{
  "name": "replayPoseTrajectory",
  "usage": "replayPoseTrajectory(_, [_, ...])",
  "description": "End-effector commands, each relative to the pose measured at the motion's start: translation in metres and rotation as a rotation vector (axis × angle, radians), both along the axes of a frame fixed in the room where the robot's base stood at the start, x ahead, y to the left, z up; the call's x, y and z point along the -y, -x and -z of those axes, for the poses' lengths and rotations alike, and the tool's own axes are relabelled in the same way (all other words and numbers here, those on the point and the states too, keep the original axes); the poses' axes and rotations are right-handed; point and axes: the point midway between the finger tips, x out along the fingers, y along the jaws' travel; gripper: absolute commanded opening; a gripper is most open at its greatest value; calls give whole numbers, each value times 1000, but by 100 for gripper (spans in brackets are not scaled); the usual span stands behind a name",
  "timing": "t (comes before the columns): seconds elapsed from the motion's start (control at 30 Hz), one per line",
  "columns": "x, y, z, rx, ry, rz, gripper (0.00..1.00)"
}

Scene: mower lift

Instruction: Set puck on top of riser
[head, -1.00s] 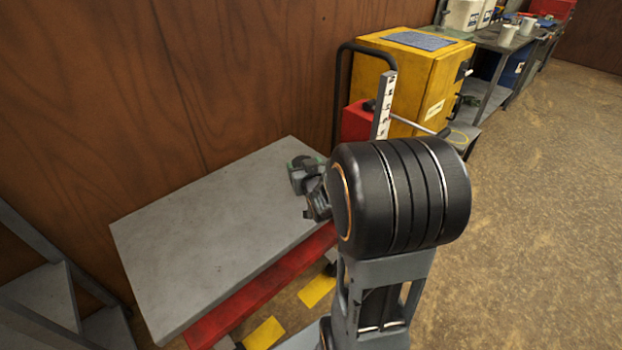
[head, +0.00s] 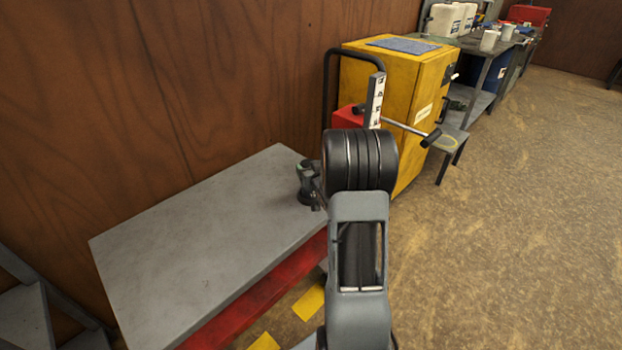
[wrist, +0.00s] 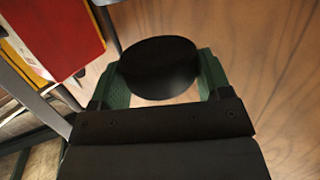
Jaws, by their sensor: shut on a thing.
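The puck (wrist: 160,67) is a black round disc. In the wrist view it sits between the two green fingers of my gripper (wrist: 162,78), which is shut on it. In the head view my gripper (head: 308,184) is small and partly hidden by my own arm, at the right end of the grey table top; the puck cannot be made out clearly there. My gripper is well to the left of this stand.
The grey table top (head: 190,250) on a red frame is bare. A yellow cabinet (head: 385,85) stands behind, with a red box (head: 348,117) and a bar with a black grip (head: 431,137) before it. Open floor (head: 520,230) lies to the right.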

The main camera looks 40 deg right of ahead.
Motion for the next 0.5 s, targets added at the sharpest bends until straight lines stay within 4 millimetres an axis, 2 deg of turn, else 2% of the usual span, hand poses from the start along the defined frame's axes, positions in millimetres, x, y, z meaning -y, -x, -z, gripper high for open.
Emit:
replayPoseTrajectory(0.17, [4, -3, 7, 0, 0, 1, 44])
replayPoseTrajectory(0.4, [5, -4, 37, -1, 0, 0, 44])
replayPoseTrajectory(0.5, [5, -4, 38, 2, 2, 0, 44])
